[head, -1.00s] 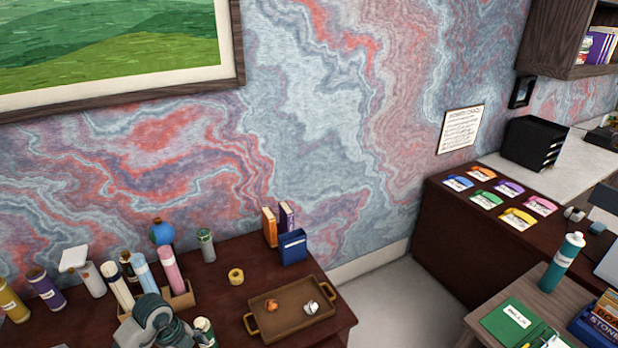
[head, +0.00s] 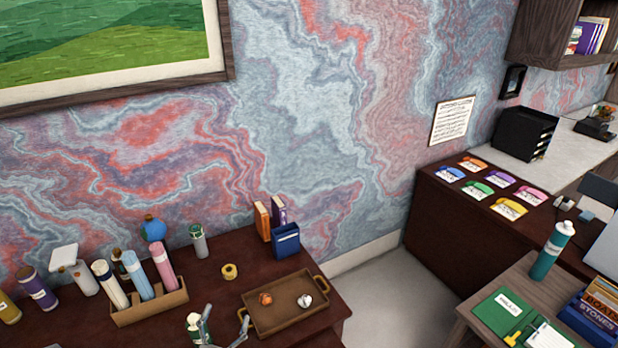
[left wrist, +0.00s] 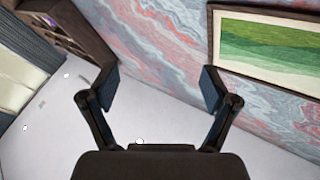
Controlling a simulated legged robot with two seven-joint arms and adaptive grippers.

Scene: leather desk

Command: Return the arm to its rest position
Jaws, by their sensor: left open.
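My left gripper (head: 224,328) shows at the bottom of the head view, only its fingers in sight, in front of the tray on the dark desk (head: 215,277). Its fingers are apart and nothing is between them. In the left wrist view the same gripper (left wrist: 158,88) is open and empty, with floor and wall beyond it. My right gripper is in neither view.
A brown tray (head: 267,325) holds an orange crumpled ball (head: 265,298) and a silvery one (head: 304,300). A wooden holder with rolled tubes (head: 150,308), a yellow tape roll (head: 230,271) and a blue box (head: 286,240) stand nearby. Open floor (head: 385,290) lies to the right.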

